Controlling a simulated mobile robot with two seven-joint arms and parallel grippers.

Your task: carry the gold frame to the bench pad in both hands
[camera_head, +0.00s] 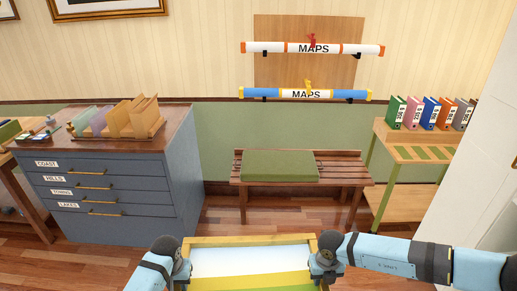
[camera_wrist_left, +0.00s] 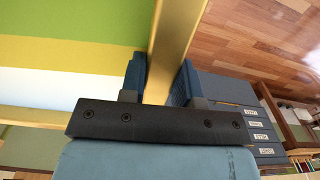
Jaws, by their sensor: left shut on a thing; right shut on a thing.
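The gold frame (camera_head: 250,240) is at the bottom middle of the head view, with a white, yellow and green picture inside it. My left gripper (camera_head: 180,268) is at its left side and my right gripper (camera_head: 325,262) at its right side. In the left wrist view the gold frame (camera_wrist_left: 172,45) runs between the two fingers of my left gripper (camera_wrist_left: 160,85), which are shut on its side bar. My right gripper is shut on the opposite side; its fingertips are mostly hidden. The green bench pad (camera_head: 280,165) lies on the slatted wooden bench (camera_head: 340,172) ahead, apart from the frame.
A blue-grey drawer cabinet (camera_head: 185,165) stands left of the bench, with folders (camera_head: 130,117) on top. A shelf unit (camera_head: 415,153) with coloured binders (camera_head: 430,112) stands right. Map tubes (camera_head: 355,48) hang above the bench. Open wooden floor (camera_head: 225,218) lies before the bench.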

